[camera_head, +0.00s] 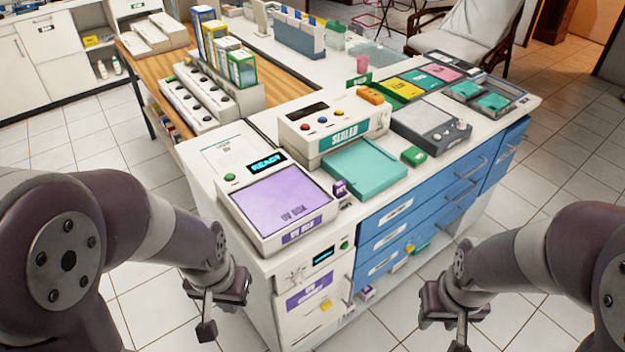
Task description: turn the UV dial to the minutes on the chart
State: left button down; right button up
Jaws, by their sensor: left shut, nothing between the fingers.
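The UV box (278,207) has a lilac lid and a purple label, and stands on the near left corner of the white counter. Its dark display (266,162) reads READY. Below it, the cabinet front has a small lit display (322,257), a purple label (306,292) and a pale knob-like shape (296,275) that may be the dial; its setting is too small to read. No minutes chart can be made out clearly. My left gripper (206,322) is shut and empty, left of this front and apart from it. My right gripper (460,330) hangs right of the cabinet, touching nothing; its jaws are unclear.
A sealer (334,116) with a teal plate (364,170) and a grey device (430,123) stand on the counter. Blue drawers (394,213) with handles form the right-hand front. Tiled floor (400,320) lies free between my arms and the cabinet.

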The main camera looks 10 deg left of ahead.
aim_at(298, 279)
jog(key=i+j+z, duration=0.2)
jog(key=j, duration=0.6)
jog(key=j+z, duration=0.2)
jog(key=j, duration=0.65)
jog(key=i+j+z, duration=0.2)
jog(key=j, duration=0.65)
jog(key=k+l+z, duration=0.3)
jog(key=l, duration=0.35)
jog(key=l+z, duration=0.25)
jog(key=l, duration=0.4)
jog(key=k+l+z, duration=0.1)
jog(key=l+z, duration=0.2)
jog(key=l, duration=0.4)
